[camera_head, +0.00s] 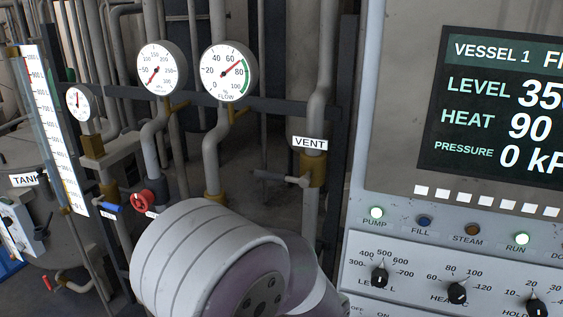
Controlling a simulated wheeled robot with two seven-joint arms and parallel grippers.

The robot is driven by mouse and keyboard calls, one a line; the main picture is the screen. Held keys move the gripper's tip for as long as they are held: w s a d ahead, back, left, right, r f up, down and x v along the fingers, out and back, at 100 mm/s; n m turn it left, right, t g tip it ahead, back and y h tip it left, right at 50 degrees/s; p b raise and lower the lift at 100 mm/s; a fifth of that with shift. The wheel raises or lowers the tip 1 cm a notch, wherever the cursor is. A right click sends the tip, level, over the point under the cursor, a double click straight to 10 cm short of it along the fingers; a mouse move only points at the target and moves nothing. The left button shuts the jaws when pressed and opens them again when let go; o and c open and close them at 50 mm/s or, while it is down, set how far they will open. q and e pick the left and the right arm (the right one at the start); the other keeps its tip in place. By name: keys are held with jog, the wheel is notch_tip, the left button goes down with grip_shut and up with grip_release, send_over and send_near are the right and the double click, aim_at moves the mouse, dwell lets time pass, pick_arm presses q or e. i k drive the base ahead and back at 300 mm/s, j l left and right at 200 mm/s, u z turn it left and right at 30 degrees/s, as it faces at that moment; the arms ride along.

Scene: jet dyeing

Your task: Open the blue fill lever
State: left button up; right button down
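The blue fill lever (110,207) is a small blue handle on a thin pipe at the left. It lies nearly level, tilted slightly down to the right. A small white label below it is too small to read. A red round handwheel (144,199) sits just right of it. A large pale rounded link of my own arm fills the lower middle, right of the lever and apart from it in the picture. Neither of my grippers shows. What lies behind the arm link is hidden.
A grey vent lever (284,178) sits under the VENT sign (310,143). Round gauges, including the flow gauge (228,71), stand on pipes. The control panel (460,240) fills the right side. A red-handled valve (48,281) and TANK sign (24,180) are at far left.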

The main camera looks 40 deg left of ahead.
aim_at(95, 202)
jog(key=i+j+u, duration=0.1)
jog(key=u, duration=2.05)
jog(key=i+l+u, duration=0.2)
jog(key=u, duration=0.25)
jog(key=i+l, duration=0.05)
jog(key=i, duration=0.05)
